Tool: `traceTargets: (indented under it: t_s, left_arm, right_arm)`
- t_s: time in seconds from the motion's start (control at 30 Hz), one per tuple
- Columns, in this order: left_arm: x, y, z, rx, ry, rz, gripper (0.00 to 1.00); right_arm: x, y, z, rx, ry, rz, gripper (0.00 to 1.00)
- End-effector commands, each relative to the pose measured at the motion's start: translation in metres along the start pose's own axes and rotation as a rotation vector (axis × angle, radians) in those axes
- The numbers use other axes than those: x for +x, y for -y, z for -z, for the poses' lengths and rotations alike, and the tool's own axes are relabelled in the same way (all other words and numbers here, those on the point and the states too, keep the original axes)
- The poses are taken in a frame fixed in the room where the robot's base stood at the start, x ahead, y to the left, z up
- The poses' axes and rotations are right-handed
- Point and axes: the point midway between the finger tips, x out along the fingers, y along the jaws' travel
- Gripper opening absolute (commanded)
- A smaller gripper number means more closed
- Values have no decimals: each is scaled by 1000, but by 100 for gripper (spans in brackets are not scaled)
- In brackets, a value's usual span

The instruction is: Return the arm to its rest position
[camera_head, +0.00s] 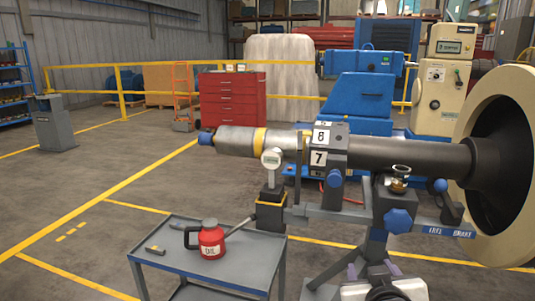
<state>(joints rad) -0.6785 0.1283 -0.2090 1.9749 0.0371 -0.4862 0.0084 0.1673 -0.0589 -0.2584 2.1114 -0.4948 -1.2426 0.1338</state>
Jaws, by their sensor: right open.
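My right gripper (373,269) shows at the bottom, right of centre, with its white wrist below it. Its two fingers are apart and I see nothing held between them. It is in front of the foot of the rotor stand (368,251); I cannot tell the exact gap. My left gripper is not in view. The long rotor shaft (405,154) lies level across the stands above, with a large cream-rimmed wheel (500,110) at its right end.
A grey cart (215,275) carries a red oil can (207,240). A small glass and brass cup (399,180) sits on the stand. Open floor (90,225) lies to the left.

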Motion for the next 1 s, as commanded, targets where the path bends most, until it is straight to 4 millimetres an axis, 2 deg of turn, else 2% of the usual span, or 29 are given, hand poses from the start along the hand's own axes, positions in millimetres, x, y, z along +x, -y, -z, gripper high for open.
traceTargets:
  t_s: [0.03, 0.13, 0.2, 0.3, 0.4, 0.5, 0.67, 0.73, 1.0]
  left_arm:
    - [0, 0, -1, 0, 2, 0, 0]
    - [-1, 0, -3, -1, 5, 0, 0]
    - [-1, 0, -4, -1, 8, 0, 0]
    - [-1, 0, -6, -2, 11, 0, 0]
    - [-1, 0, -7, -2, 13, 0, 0]
    - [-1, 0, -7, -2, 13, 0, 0]
    - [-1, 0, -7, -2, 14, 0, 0]
    - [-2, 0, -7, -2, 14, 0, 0]
    - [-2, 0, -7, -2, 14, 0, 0]
  right_arm:
    - [-4, -1, -35, -6, 68, 21, 49]
    - [-23, -1, -107, -18, 218, 79, 49]
    - [-43, -1, -154, -30, 322, 124, 49]
    - [-74, -1, -207, -45, 449, 183, 49]
    - [-104, -2, -247, -62, 553, 234, 49]
    - [-136, -3, -279, -78, 645, 284, 49]
    - [-188, -6, -321, -104, 782, 362, 49]
    - [-169, 6, -323, -92, 727, 372, 49]
    - [-130, 46, -346, -46, 549, 422, 49]
